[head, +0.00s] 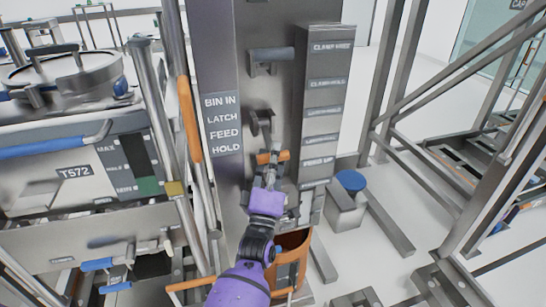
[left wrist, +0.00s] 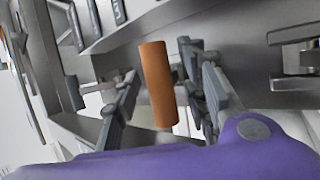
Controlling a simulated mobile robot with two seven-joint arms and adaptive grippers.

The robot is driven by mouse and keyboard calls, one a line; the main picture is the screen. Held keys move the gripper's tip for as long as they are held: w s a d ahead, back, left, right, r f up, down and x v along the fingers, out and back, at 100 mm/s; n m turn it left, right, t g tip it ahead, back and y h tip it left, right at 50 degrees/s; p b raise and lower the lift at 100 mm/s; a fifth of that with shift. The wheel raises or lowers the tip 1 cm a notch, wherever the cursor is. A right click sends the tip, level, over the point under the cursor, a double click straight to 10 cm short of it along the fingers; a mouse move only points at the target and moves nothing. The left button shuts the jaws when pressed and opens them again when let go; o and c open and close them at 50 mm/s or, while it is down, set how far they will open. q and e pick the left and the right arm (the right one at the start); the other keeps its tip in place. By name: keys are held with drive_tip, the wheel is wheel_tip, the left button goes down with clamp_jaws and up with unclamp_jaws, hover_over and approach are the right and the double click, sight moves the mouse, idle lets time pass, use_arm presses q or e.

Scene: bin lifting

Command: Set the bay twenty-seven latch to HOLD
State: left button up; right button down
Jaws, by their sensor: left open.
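A grey column carries a label plate (head: 222,123) reading BIN IN, LATCH, FEED, HOLD. An orange handle (head: 272,157) sticks out from the column, below a dark grey lever (head: 261,122) and a grey-blue handle (head: 271,54). My left gripper (head: 268,172), on the purple arm, is at the orange handle. In the left wrist view the orange handle (left wrist: 157,85) stands between the spread fingers of the gripper (left wrist: 163,98), with gaps visible on both sides. The handle's mount is partly hidden. No bay number is readable. My right gripper is not in view.
A side panel (head: 325,84) right of the handles bears several labels, including CLAMP HELD. A cart (head: 75,171) marked T572 is at left.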

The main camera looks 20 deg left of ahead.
use_arm(q)
drive_tip(key=shift+c, duration=0.2)
clamp_jaws()
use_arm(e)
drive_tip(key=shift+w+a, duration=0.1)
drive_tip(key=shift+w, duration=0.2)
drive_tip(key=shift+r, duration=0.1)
